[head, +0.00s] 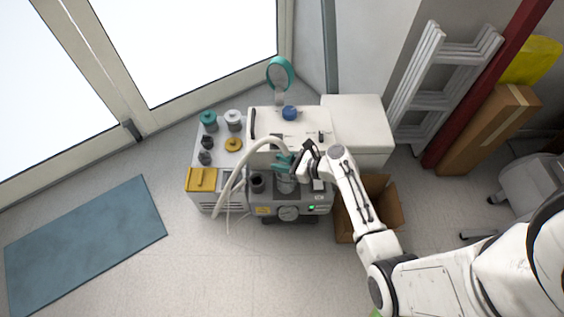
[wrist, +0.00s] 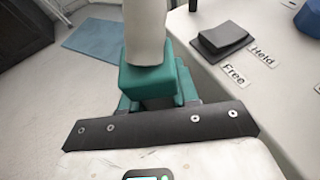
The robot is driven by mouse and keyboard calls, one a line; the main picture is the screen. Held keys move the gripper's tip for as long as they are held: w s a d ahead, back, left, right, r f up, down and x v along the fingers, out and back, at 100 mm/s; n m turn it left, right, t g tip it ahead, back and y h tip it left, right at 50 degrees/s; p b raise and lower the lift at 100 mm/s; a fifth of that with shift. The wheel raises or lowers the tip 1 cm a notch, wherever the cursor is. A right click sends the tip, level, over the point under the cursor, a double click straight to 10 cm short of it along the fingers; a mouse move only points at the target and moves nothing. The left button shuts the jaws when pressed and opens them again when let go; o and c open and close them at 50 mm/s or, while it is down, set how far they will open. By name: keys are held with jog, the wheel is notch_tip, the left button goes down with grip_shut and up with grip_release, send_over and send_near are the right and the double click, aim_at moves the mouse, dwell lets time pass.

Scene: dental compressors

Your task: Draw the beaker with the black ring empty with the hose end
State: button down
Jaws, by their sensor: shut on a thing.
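My gripper (head: 294,162) is above the front of the compressor unit, shut on the teal grip of the hose end (head: 283,160). In the wrist view, the teal grip (wrist: 147,82) sits between the jaws, and the pale hose (wrist: 146,30) rises from it. In the head view the hose (head: 240,157) arches left and down. I cannot make out a black ring on either, nor whether the hose tip is inside the beaker.
A cardboard box (head: 382,200) is right of the unit. Floor at left is clear around a blue mat (head: 85,245).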

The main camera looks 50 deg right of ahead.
jog(key=shift+r, duration=0.15)
notch_tip(320, 180, up, 12)
jog(key=p, duration=1.3)
jog(key=shift+r+p, duration=0.15)
jog(key=shift+p, duration=0.15)
